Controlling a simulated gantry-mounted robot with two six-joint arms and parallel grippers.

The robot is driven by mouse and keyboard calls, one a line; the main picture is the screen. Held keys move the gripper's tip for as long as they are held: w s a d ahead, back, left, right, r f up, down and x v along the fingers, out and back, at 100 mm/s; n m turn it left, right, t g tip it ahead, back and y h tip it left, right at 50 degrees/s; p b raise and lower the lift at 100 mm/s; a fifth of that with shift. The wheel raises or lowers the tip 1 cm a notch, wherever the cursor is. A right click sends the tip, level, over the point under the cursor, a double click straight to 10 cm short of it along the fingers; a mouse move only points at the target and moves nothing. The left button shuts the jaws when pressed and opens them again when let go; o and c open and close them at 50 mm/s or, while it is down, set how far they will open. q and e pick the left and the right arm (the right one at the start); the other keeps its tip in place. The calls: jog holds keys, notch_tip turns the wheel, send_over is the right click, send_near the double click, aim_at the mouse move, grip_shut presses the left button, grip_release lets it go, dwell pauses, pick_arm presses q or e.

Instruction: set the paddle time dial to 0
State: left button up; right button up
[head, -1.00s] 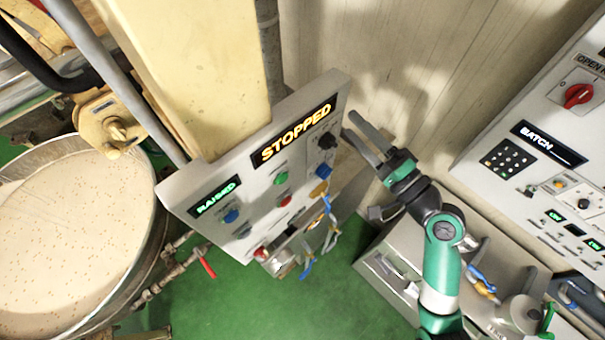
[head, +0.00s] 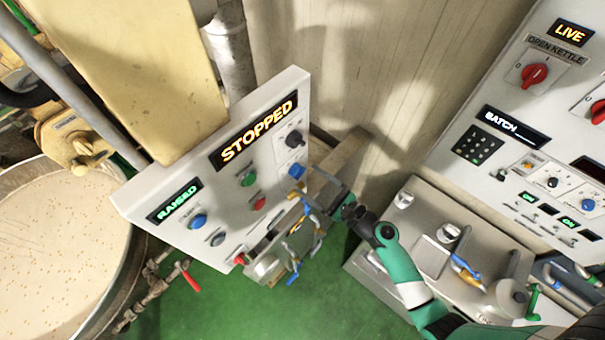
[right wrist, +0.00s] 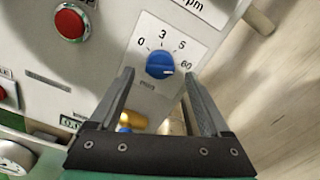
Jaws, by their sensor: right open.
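The paddle time dial is a blue round knob (right wrist: 160,65) on a white plate marked 0, 3, 5, 60 and "min". Its pale pointer line appears turned toward the 60 side. In the head view the blue knob (head: 297,169) sits at the panel's right side, below a black knob. My right gripper (head: 311,181) is just in front of the panel at this dial. In the right wrist view its two fingers (right wrist: 158,78) are open, one on each side of the knob; I cannot tell whether they touch it. My left gripper is not in view.
The control panel (head: 225,182) shows STOPPED and RAISED. A black knob (head: 294,139) and a red button (right wrist: 71,22) are near the dial. Colored valve handles hang below. The kettle (head: 55,250) is at left, another control cabinet (head: 500,120) at right.

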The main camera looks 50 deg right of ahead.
aim_at(297, 172)
jog(key=w, duration=0.3)
jog(key=shift+c, duration=0.2)
grip_shut()
